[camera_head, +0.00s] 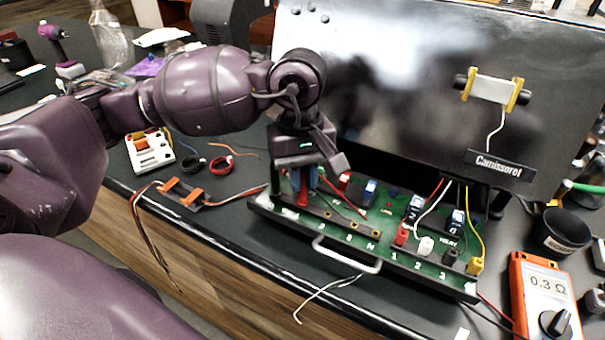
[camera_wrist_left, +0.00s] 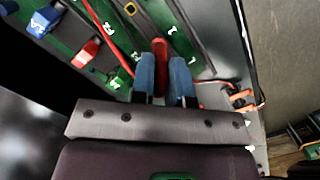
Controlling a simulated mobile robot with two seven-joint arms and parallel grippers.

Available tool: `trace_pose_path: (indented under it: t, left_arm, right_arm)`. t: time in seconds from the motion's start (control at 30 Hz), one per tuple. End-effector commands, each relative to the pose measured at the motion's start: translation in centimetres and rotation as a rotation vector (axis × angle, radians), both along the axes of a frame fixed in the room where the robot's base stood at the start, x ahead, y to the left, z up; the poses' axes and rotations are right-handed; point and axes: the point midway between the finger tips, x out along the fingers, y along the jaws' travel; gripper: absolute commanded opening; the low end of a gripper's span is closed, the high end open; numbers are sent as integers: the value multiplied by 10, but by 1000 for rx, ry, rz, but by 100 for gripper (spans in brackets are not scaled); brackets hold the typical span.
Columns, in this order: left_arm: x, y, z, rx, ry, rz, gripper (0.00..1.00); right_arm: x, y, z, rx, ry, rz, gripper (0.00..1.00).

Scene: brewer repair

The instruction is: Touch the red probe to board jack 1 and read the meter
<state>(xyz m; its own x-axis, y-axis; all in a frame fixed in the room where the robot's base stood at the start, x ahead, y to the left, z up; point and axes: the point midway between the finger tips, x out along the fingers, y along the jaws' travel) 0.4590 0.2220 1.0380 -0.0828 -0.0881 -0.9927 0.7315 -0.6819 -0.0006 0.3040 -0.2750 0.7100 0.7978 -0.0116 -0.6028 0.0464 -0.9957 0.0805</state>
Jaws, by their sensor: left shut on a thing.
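My left gripper (camera_head: 303,188) points down over the left end of the green board (camera_head: 376,225). Its blue fingers (camera_wrist_left: 164,80) are shut on the red probe (camera_head: 303,198). The probe (camera_wrist_left: 160,56) stands between the fingers, close to the white board markings in the left wrist view. I cannot tell whether its tip touches a jack. Printed numbers 1, 2 and 3 run along the board's right front edge, below red (camera_head: 402,234), white (camera_head: 426,245) and black (camera_head: 450,257) plugs. The orange meter (camera_head: 543,295) reads 0.3 Ω. My right gripper is not in view.
A dark upright panel (camera_head: 400,90) labelled Camissorel stands behind the board. A metal handle (camera_head: 345,258) juts out at the board's front. Loose wires (camera_head: 325,288) hang over the bench edge. A black cup (camera_head: 560,233) stands right; a white strip with switches (camera_head: 150,150) lies left.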

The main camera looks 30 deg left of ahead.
Motion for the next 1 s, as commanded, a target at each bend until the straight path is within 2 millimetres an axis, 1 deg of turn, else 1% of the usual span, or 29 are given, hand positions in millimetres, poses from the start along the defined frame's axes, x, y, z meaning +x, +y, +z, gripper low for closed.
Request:
trace_pose_path:
  t: [0.5,1.0]
  left_arm:
    - [0,0,-2,-1,1,0,0]
    - [0,0,-1,0,0,0,0]
  right_arm:
    - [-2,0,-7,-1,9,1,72]
    - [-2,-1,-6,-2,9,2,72]
